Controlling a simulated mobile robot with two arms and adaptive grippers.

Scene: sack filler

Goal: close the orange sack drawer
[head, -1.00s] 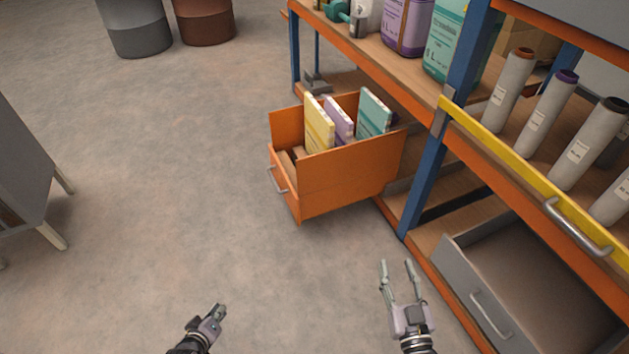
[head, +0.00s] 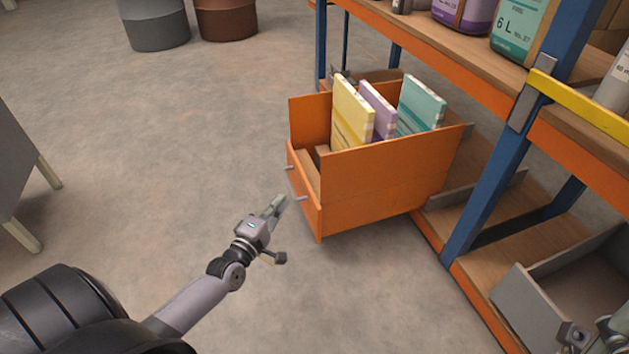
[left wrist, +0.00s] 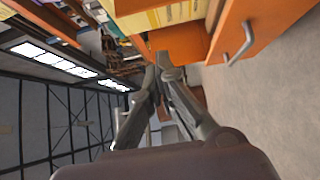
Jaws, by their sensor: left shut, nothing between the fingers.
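The orange sack drawer (head: 385,190) stands pulled out of the shelf's lower level in the head view. Yellow (head: 352,115), purple (head: 378,108) and teal (head: 420,105) packs stand upright in it. Its metal handle (head: 297,184) is on the front panel. My left gripper (head: 278,205) is shut and empty, just in front of that panel near the handle; I cannot tell whether it touches. In the left wrist view its fingers (left wrist: 160,68) are together, with the drawer handle (left wrist: 238,43) to their right. My right gripper (head: 590,338) is partly cut off at the lower right corner.
A grey bin (head: 155,25) and a brown bin (head: 226,20) stand at the back. The floor left of the drawer is clear.

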